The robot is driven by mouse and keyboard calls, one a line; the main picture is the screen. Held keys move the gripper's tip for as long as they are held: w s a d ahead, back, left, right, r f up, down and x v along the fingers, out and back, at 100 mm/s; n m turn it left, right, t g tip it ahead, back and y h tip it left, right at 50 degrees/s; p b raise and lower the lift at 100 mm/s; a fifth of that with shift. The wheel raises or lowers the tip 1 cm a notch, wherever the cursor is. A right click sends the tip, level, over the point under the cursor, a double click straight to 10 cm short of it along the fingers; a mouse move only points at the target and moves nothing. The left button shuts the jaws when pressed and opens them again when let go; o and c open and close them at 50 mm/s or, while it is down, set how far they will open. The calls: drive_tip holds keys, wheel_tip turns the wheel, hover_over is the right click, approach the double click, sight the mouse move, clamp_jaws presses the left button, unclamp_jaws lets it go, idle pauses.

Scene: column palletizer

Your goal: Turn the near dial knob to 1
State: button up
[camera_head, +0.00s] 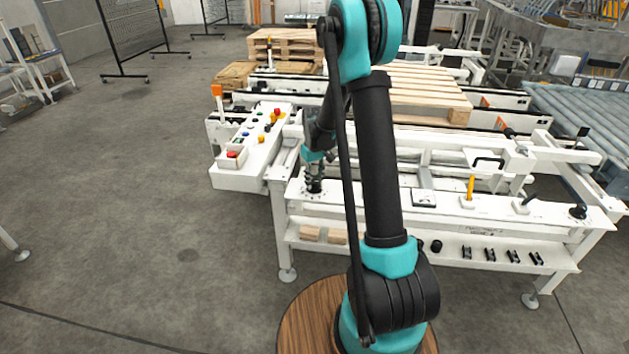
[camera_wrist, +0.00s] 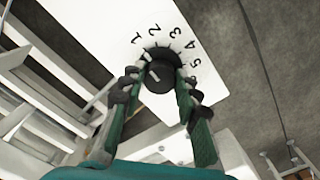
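The near dial knob (camera_wrist: 160,77) is black and sits on a white plate (camera_wrist: 110,22) with printed numbers, 1 to 5 readable, around its upper and right side. A short white mark on the knob slants up-left, roughly toward the 1; its exact setting is hard to tell. My gripper (camera_wrist: 161,70) is around the knob, one finger on each side, and its fingertips appear to press against it. In the head view my gripper (camera_head: 314,183) points down at the left end of the white bench (camera_head: 350,200), hiding most of the knob there.
A white control box (camera_head: 240,178) with coloured buttons stands left of my gripper. A yellow lever (camera_head: 470,188) and a black knob (camera_head: 578,211) are farther right on the bench. Wooden blocks (camera_head: 309,233) lie on the lower shelf.

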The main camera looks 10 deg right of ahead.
sight(315, 181)
drive_tip(key=o, duration=0.3)
drive_tip(key=shift+o, duration=0.2)
wheel_tip(315, 181, up, 12)
idle(0.4)
drive_tip(key=shift+s, duration=0.1)
drive_tip(key=s+d+f+m+t, duration=0.2)
drive_tip(key=s, duration=1.2)
drive_tip(key=s+d+f+m+t, duration=0.2)
drive_tip(key=s, duration=1.3)
drive_tip(key=shift+s+d, duration=0.2)
drive_tip(key=shift+s, duration=0.05)
